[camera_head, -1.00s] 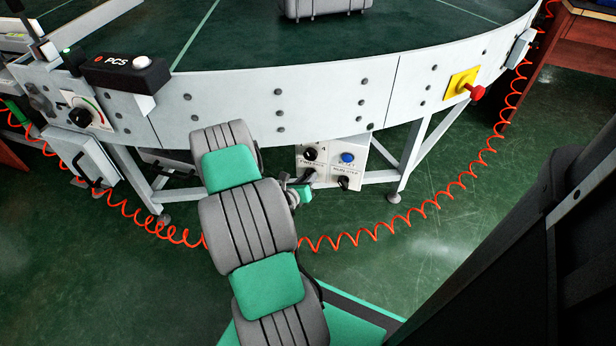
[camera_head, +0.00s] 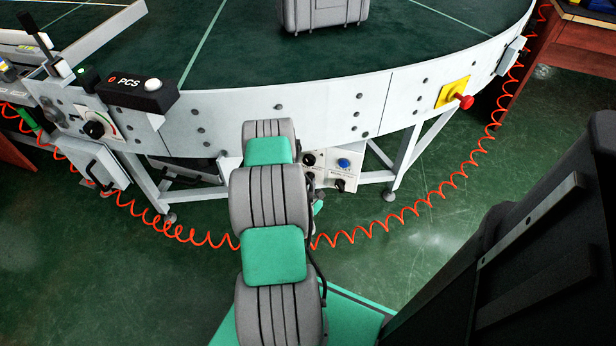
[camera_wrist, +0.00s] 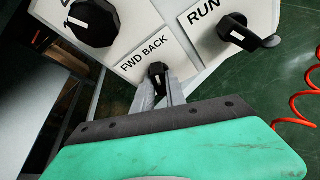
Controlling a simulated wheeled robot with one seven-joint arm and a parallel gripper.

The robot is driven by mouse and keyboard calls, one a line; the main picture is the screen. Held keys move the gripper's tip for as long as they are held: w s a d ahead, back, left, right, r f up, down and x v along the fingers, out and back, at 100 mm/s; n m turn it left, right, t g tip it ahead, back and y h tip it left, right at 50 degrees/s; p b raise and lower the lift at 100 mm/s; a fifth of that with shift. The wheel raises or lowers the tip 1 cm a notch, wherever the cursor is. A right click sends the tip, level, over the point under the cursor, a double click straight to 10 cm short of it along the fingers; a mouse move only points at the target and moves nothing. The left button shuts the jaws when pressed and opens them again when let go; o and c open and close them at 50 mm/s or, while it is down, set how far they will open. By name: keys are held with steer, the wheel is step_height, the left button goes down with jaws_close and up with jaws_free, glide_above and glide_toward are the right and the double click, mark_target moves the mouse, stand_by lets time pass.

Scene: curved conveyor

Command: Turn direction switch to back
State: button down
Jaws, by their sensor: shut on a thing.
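The direction switch (camera_wrist: 158,72) is a small black knob below the label "FWD BACK" on a white panel, in the wrist view. My gripper (camera_wrist: 162,92) has its grey fingers on either side of this knob, shut on it. The knob's lower part is partly hidden by the fingers, and its exact setting is hard to read. In the head view the white control panel (camera_head: 350,172) hangs under the conveyor rim. My arm covers its left part, and my fingers and the direction switch are hidden there.
A larger black knob (camera_wrist: 92,22) and the RUN switch (camera_wrist: 245,35) sit close to the direction switch. A blue button (camera_head: 343,163) is on the same panel. A red emergency button (camera_head: 466,102) is on the rim. An orange coiled cable (camera_head: 420,207) hangs below the conveyor.

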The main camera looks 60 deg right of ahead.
steer(key=shift+m+p, duration=0.5)
steer(key=shift+p, duration=0.5)
steer(key=c, duration=1.4)
jaws_free()
steer(key=shift+o, duration=0.2)
steer(key=shift+a, duration=0.15)
steer(key=v, duration=0.7)
steer(key=shift+s+a+b, duration=0.2)
steer(key=shift+s+b, duration=0.05)
steer(key=shift+b, duration=0.1)
